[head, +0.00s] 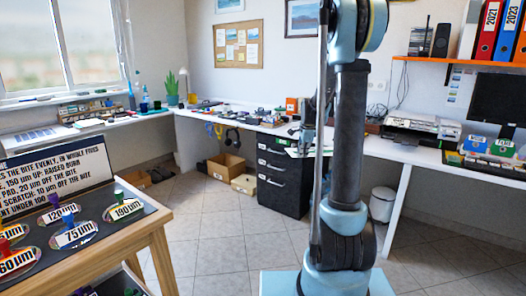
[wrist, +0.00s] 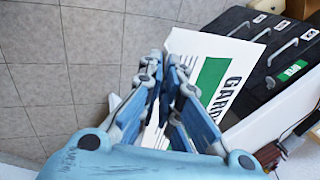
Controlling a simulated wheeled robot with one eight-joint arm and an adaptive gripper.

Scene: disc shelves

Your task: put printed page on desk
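The printed page (wrist: 215,80) is white with a green block and large dark letters, partly hidden by my fingers in the wrist view. My gripper (wrist: 167,62) has its fingers drawn close together with the page between them. The page is off the floor, and its right part overlaps the black drawer unit and the desk edge in the picture. In the head view, my gripper (head: 304,135) is in front of the long white desk (head: 400,154), partly hidden by my arm. The page shows there only as a small pale sliver.
The black drawer unit (head: 283,180) stands under the desk. A printer (head: 422,125), a monitor (head: 497,98) and small items occupy the desk. A white bin (head: 382,204) stands below on the right. A wooden table with labelled discs (head: 75,232) is at the left. The tiled floor between is clear.

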